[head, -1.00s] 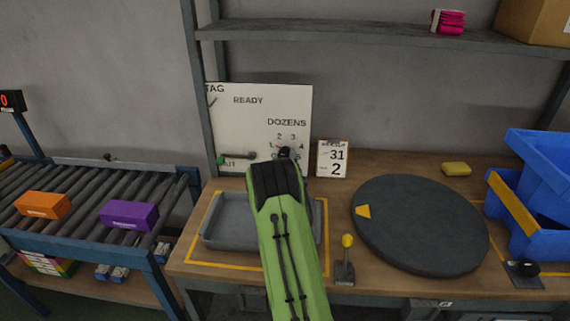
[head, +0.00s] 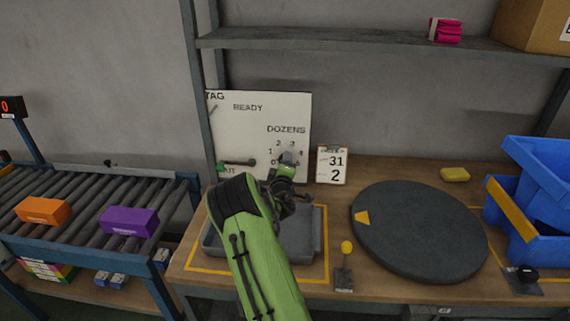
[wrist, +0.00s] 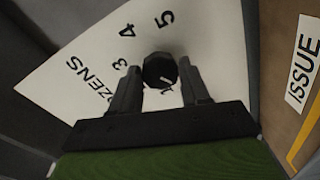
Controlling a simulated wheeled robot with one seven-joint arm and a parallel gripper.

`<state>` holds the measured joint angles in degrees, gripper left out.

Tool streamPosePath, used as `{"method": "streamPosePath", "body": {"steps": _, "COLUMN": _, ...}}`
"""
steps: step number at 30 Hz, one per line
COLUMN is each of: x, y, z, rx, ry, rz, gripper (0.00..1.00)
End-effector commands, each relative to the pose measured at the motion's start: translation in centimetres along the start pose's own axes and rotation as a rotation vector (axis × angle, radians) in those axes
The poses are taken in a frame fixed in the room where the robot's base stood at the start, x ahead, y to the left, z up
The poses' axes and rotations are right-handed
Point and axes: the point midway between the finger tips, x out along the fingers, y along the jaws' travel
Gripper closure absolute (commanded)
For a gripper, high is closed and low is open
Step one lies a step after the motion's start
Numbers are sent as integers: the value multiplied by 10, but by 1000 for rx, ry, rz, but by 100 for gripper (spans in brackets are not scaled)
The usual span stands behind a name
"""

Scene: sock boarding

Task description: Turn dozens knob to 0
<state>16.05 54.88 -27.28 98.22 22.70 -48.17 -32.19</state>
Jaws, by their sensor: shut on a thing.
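The dozens knob (wrist: 160,69) is a dark, faceted knob on the white panel (wrist: 75,75), with a short pale mark on its lower side in the wrist view. My gripper (wrist: 159,83) is shut on the knob, one finger on each side. In the head view my gripper (head: 289,160) is at the DOZENS dial of the panel (head: 240,130) and covers the knob and some digits.
A grey tray (head: 311,240) lies below the panel. A calendar card (head: 332,165) stands just right of the dial. A green-tipped lever (head: 237,162) is left of it. A yellow-topped lever (head: 346,262) and a dark turntable (head: 420,235) are to the right.

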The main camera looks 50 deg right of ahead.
Motion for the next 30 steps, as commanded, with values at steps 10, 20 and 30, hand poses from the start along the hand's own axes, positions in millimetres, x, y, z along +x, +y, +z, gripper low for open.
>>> {"method": "streamPosePath", "body": {"steps": 10, "x": 0, "y": -1, "z": 1, "rx": -119, "ry": -10, "rz": -6, "gripper": 85}}
{"method": "streamPosePath", "body": {"steps": 20, "x": 0, "y": -1, "z": 1, "rx": -136, "ry": -11, "rz": -5, "gripper": 85}}
{"method": "streamPosePath", "body": {"steps": 30, "x": 0, "y": -1, "z": 1, "rx": -135, "ry": -10, "rz": -4, "gripper": 30}}
